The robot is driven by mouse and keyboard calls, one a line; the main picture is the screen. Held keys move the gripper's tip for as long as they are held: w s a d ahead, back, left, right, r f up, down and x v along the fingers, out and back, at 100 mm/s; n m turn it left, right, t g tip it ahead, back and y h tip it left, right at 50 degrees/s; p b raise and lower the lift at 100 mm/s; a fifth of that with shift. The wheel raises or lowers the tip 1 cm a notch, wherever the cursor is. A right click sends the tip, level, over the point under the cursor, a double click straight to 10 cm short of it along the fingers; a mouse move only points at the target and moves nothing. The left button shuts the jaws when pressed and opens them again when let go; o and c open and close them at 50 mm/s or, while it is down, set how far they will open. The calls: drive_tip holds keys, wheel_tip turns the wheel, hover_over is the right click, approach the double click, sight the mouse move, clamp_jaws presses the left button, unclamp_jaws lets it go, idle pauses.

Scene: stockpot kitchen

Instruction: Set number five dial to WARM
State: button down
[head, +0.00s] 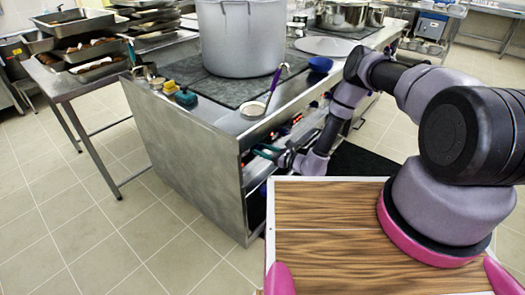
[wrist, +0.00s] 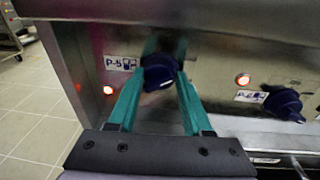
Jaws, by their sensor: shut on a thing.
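The number five dial (wrist: 160,74) is a dark blue knob on the steel front panel, with a P-5 label (wrist: 120,63) to its left. My gripper (wrist: 163,55) has teal fingers, one on each side of this knob, and is shut on it. In the head view my gripper (head: 268,152) is at the stove's front panel near its left end, and the dial cannot be made out there. Any WARM marking and the dial's exact setting cannot be read.
Another dark blue dial (wrist: 283,104) is to the right, with its own label. Small lights (wrist: 108,90) glow on the panel. A large stockpot (head: 242,40) and a ladle (head: 253,108) are on the stove top (head: 225,122). Open tiled floor lies to the left.

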drive_tip(key=shift+s, duration=0.1)
idle(0.3)
drive_tip(key=shift+f, duration=0.1)
drive_tip(key=shift+c, duration=1.6)
unclamp_jaws()
drive_tip(key=v, duration=1.1)
drive_tip(key=shift+d, duration=0.1)
